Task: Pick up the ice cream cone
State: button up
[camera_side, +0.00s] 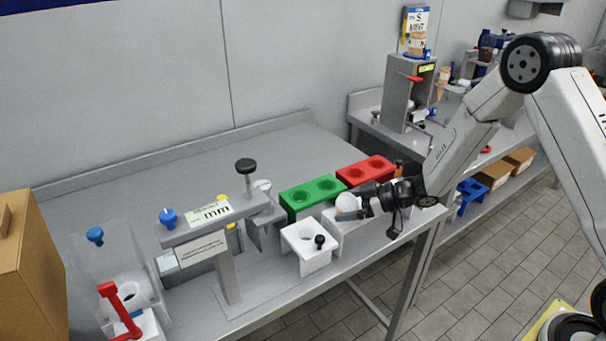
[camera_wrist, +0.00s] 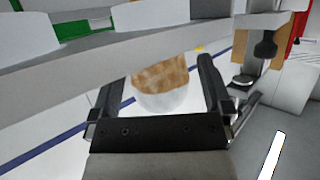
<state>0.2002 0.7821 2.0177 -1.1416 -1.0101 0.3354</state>
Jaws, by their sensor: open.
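The ice cream cone (camera_wrist: 160,72) shows in the wrist view as a brown waffle piece with a white rounded part. It lies between the two black fingers of my gripper (camera_wrist: 160,82), with a visible gap on either side. In the side view my gripper (camera_side: 352,206) is low over the front right of the bench, its fingers open around or beside a white rounded shape (camera_side: 346,203). That shape looks like the white part of the cone. The rest of the cone is hidden there, and I cannot tell whether a finger touches it.
A green block with holes (camera_side: 313,191) and a red block (camera_side: 366,170) stand just behind my gripper. A white holder with a black knob (camera_side: 308,250) is to its left. A grey press stand (camera_side: 229,265) is farther left. The back of the bench (camera_side: 150,205) is clear.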

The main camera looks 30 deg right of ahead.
dwell(0.5)
jog(key=c, duration=0.8)
jog(key=shift+r, duration=0.15)
jog(key=shift+r, duration=4.8)
